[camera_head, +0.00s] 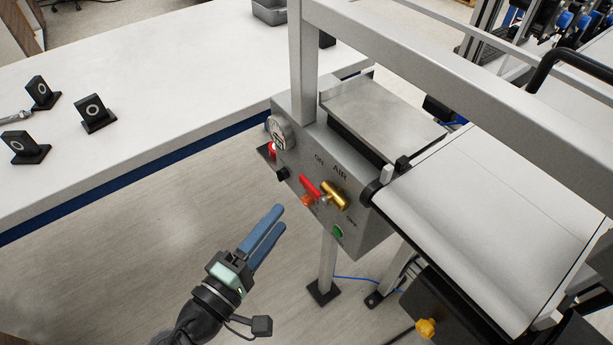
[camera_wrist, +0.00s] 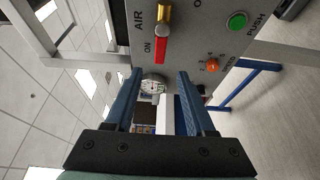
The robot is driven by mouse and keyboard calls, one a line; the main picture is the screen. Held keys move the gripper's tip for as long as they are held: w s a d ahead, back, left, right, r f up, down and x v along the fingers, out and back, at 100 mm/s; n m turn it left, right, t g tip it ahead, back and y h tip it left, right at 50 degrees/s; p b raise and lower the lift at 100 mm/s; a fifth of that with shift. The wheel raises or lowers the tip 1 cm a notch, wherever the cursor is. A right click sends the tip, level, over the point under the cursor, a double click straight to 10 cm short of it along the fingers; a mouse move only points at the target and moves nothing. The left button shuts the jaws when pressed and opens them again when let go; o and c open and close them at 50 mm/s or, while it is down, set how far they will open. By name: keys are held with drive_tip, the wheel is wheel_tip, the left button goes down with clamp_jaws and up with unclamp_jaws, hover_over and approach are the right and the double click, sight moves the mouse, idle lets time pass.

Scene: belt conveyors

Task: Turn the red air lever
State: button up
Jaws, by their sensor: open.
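The red air lever (camera_head: 309,187) sits on the front of a grey control box (camera_head: 358,228), joined to a brass valve (camera_head: 335,195). It points toward the ON label. In the wrist view the red lever (camera_wrist: 162,49) hangs below the brass valve (camera_wrist: 164,17), beside the words AIR and ON. My gripper (camera_head: 278,211) is in front of the box, below and left of the lever, apart from it. Its two blue fingers (camera_wrist: 158,75) are open with nothing held between them. The lever shows just beyond the fingertips in the wrist view.
An orange knob (camera_wrist: 212,65) and a green push button (camera_wrist: 237,21) are near the lever. A round gauge (camera_head: 280,133) is on the box's left end. A conveyor belt (camera_head: 500,215) lies right, a white table (camera_head: 150,90) left. Floor is clear below my gripper.

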sight(305, 186)
drive_tip(key=x, duration=1)
drive_tip(key=shift+w+d+r, duration=0.1)
drive_tip(key=shift+w+d, duration=0.15)
clamp_jaws()
idle(0.9)
